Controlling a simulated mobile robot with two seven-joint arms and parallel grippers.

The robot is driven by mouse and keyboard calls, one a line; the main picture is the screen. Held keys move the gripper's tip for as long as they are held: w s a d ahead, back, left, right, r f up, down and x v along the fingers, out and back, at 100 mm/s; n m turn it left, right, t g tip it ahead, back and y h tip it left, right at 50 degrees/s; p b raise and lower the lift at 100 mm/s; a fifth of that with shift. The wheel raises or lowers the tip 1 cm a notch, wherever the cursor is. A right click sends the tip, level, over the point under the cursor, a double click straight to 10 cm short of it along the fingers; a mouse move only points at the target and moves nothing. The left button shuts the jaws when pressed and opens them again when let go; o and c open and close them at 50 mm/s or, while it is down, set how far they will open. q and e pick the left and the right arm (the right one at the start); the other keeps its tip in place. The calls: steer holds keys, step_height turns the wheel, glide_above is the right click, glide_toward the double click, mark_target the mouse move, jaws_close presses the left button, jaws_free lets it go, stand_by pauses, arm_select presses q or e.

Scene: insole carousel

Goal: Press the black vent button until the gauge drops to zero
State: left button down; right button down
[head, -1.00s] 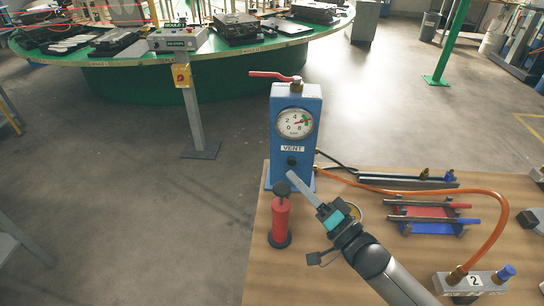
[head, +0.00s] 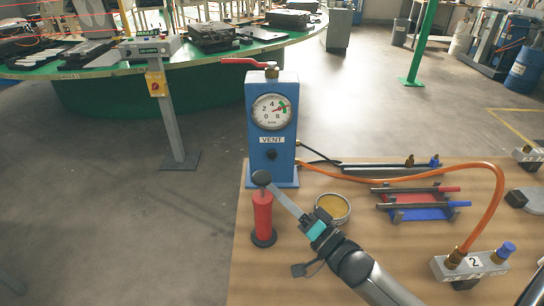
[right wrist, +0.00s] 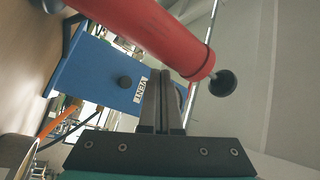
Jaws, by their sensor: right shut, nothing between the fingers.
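The blue vent box (head: 284,172) stands upright at the table's back left edge. Its round gauge (head: 272,111) has the red needle pointing to the right, well off zero. The black vent button (head: 272,155) sits below the VENT label and also shows in the right wrist view (right wrist: 125,81). My right gripper (head: 274,188) is shut and empty, its fingertips below and in front of the button, apart from it. In the right wrist view the fingertips (right wrist: 163,76) overlap the box's edge beside the label. My left gripper is not in view.
A red hand pump (head: 263,215) with a black knob stands close by the right fingertips; it also crosses the right wrist view (right wrist: 150,35). A round tin (head: 346,209), an orange hose (head: 430,178) and a rack of red and blue parts (head: 420,214) lie to the right.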

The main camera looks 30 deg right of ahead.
mark_target(272, 154)
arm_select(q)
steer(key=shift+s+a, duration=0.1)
